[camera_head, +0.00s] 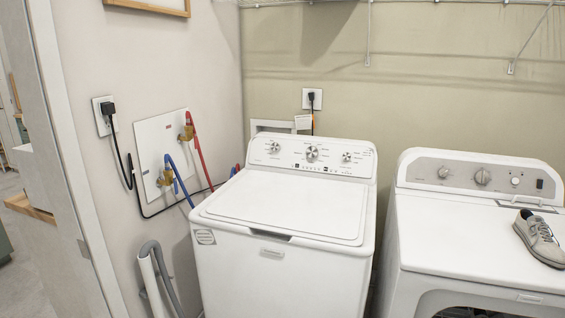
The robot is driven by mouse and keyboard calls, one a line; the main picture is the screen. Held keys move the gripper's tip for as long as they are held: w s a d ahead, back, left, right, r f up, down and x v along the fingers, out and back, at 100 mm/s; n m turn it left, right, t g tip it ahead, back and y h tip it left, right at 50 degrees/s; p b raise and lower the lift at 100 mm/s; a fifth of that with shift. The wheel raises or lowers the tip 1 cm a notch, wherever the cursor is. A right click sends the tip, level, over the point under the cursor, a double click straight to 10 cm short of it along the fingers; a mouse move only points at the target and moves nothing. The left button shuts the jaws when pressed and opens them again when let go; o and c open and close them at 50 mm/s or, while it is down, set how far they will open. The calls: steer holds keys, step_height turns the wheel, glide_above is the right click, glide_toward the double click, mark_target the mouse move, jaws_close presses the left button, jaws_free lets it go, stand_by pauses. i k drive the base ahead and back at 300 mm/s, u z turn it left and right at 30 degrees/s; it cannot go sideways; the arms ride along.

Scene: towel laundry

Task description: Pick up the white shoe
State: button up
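A shoe (540,238) lies on top of the machine at the right, near the picture's right edge. It looks light grey to off-white, with pale laces and a dark sole edge. It rests sole down, its toe pointing toward the front right. The top of this right machine (465,240) is otherwise mostly clear. My gripper is not in view.
A white top-load washer (285,215) with a closed lid stands left of the right machine, with a narrow gap between them. Red and blue hoses (178,175) and a grey drain hose run along the left wall. A wire shelf (420,2) hangs above. A doorway opens at far left.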

mark_target(533, 231)
steer(key=z, duration=4.25)
steer(key=i, duration=0.1)
steer(key=u, duration=2.8)
